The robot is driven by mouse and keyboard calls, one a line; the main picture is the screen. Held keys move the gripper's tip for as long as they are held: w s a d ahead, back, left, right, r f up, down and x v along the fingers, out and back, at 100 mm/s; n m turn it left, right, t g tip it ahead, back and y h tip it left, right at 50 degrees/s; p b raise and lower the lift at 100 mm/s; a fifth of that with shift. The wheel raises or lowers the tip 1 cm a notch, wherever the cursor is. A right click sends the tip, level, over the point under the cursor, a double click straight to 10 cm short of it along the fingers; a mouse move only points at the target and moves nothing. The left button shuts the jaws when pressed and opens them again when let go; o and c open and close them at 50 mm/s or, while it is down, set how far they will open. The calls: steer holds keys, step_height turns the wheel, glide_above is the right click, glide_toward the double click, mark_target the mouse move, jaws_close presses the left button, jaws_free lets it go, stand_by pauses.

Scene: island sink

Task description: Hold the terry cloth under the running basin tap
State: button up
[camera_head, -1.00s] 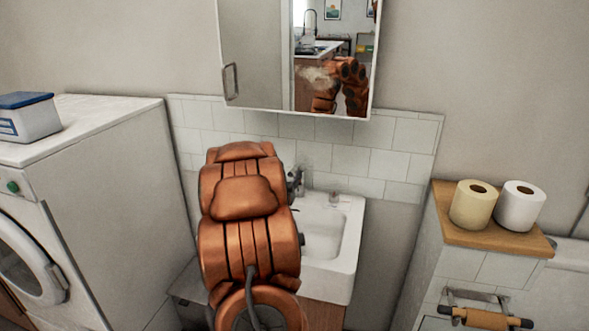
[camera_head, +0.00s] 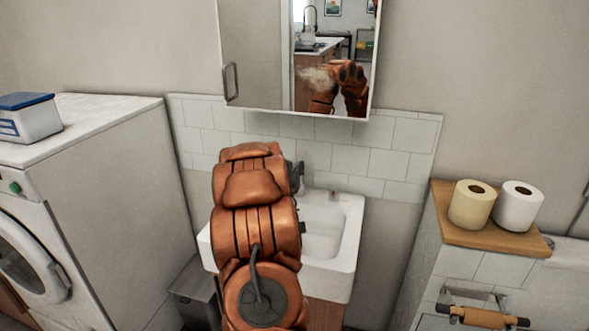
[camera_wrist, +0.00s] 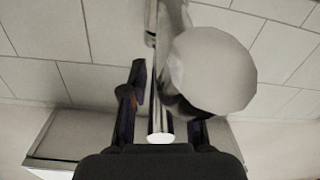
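The white basin (camera_head: 349,245) stands against the tiled wall in the head view, partly hidden by my arm. The grey tap (camera_head: 297,175) shows at its back left, beside my arm. In the wrist view, my gripper (camera_wrist: 156,92) has its dark fingers apart. A metal tap part (camera_wrist: 165,25) rises beyond the gap between them. A large pale rounded part (camera_wrist: 213,70) covers much of the right finger; I cannot tell its exact identity. I cannot make out the terry cloth or a water stream. My gripper is hidden behind my arm in the head view.
A mirror cabinet (camera_head: 255,60) hangs above the basin. A washing machine (camera_head: 110,170) stands at left with a blue-lidded box (camera_head: 28,117). At right, two paper rolls (camera_head: 472,204) stand on a wooden ledge (camera_head: 500,238). A grey bin (camera_head: 195,285) is below the basin.

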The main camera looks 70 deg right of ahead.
jaws_close()
steer(key=shift+r, duration=0.15)
stand_by(0.4)
steer(key=shift+d+r+y, duration=0.15)
steer(key=shift+r+y, duration=0.1)
steer(key=shift+y, duration=0.35)
steer(key=shift+o, duration=1.8)
jaws_free()
steer(key=s+a+r, duration=0.1)
steer(key=a, duration=1.1)
steer(key=shift+s, duration=0.3)
steer(key=shift+r, duration=0.1)
